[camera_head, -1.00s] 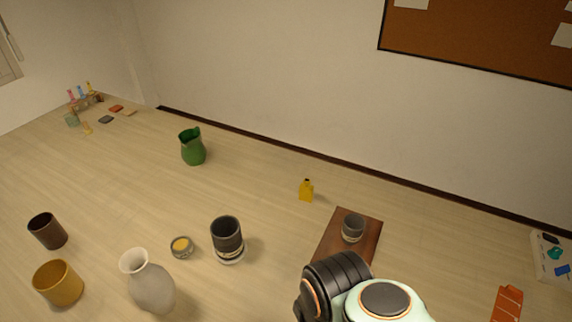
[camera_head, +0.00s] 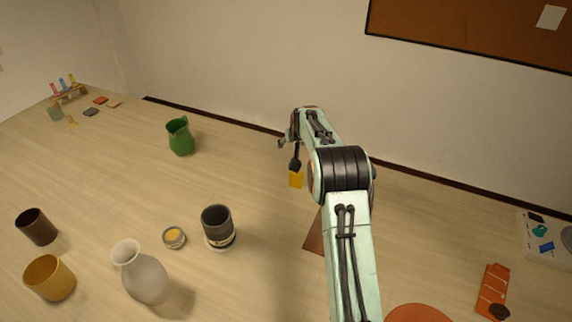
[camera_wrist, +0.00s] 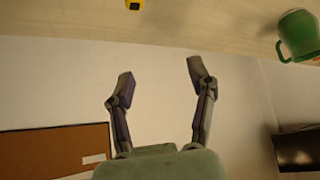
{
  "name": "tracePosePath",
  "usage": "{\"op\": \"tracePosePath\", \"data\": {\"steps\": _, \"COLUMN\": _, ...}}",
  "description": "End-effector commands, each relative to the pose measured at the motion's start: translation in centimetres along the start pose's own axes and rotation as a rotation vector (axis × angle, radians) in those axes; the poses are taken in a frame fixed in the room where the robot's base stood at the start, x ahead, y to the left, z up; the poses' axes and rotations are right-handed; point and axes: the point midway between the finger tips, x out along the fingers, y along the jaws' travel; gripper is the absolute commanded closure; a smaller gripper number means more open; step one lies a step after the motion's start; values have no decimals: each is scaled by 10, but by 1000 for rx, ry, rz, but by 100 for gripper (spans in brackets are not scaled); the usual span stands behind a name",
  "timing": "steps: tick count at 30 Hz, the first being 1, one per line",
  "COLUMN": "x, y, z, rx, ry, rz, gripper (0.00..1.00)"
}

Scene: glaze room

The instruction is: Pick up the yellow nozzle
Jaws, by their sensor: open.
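A small yellow upright piece, which I take as the yellow nozzle (camera_head: 72,78), stands in a wooden rack (camera_head: 70,97) at the far left of the head view, beside a blue and a pink one. It is small and its shape is hard to make out. My gripper (camera_head: 288,154) is far to its right, near the back wall, with its fingers in front of the top of a yellow bottle (camera_head: 296,181). In the wrist view my gripper (camera_wrist: 160,68) is open and empty, and the bottle (camera_wrist: 134,4) shows at the top edge. The nozzle is not in the wrist view.
A green pitcher (camera_head: 180,137) stands between the rack and my gripper, also in the wrist view (camera_wrist: 299,34). Cups and a grey vase (camera_head: 143,275) stand at the front left.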

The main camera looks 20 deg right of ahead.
Motion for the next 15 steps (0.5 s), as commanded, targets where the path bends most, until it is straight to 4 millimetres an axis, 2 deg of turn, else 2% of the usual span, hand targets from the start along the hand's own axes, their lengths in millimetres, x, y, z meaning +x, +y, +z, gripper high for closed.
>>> {"op": "tracePosePath", "data": {"steps": 1, "x": 18, "y": 7, "z": 21, "rx": 13, "ry": -44, "rz": 3, "gripper": 44}}
{"op": "tracePosePath", "data": {"steps": 4, "x": 34, "y": 14, "z": 41, "rx": 27, "ry": -84, "rz": 6, "gripper": 44}}
{"op": "tracePosePath", "data": {"steps": 8, "x": 47, "y": 19, "z": 44, "rx": 34, "ry": -88, "rz": 11, "gripper": 44}}
{"op": "tracePosePath", "data": {"steps": 15, "x": 84, "y": 19, "z": 48, "rx": 33, "ry": -88, "rz": 10, "gripper": 44}}
